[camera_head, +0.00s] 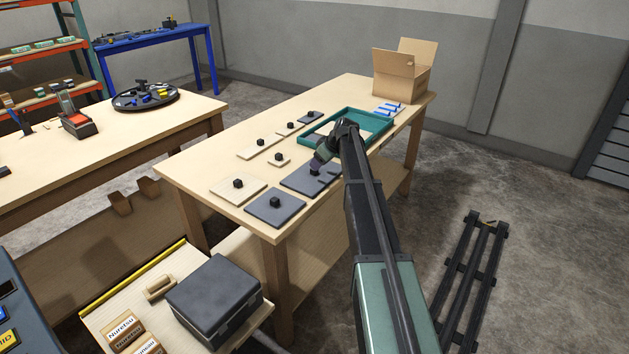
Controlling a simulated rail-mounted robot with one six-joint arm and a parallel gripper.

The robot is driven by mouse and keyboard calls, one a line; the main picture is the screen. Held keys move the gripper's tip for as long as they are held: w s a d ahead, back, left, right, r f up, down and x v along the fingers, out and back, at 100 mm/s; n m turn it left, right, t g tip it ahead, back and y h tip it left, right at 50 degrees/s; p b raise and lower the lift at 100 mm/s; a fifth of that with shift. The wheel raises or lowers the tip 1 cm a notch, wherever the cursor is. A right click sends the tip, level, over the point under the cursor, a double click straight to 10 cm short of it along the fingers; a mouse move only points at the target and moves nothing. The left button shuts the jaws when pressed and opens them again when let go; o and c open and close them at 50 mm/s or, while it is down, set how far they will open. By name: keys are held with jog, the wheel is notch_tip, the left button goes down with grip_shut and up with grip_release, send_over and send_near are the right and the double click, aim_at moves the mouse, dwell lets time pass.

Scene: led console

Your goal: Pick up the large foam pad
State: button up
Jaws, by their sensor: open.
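Several flat pads with black knobs lie on the wooden table. Two large dark grey ones look like foam: one (270,215) at the near front corner, and one (299,182) further right, below my gripper. A smaller dark pad (305,118) lies toward the back. The frame does not show which is the large foam pad. My gripper (316,168) is open at the knob of the right-hand large dark pad. It partly hides this knob, and I cannot tell whether they touch.
Light pads (248,187) lie beside the dark ones. A teal tray (377,139) is behind my wrist, with blue-marked items (388,109) and an open cardboard box (402,82) at the far end. A dark case (214,294) stands on the low surface in front.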

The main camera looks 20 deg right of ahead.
aim_at(314, 172)
jog(key=b+x, duration=0.3)
jog(key=x, duration=0.2)
jog(key=shift+d, duration=0.15)
jog(key=shift+s+r, duration=0.1)
jog(key=shift+r, duration=0.05)
jog(key=c, duration=1)
jog(key=shift+r, duration=0.15)
jog(key=shift+c, duration=0.2)
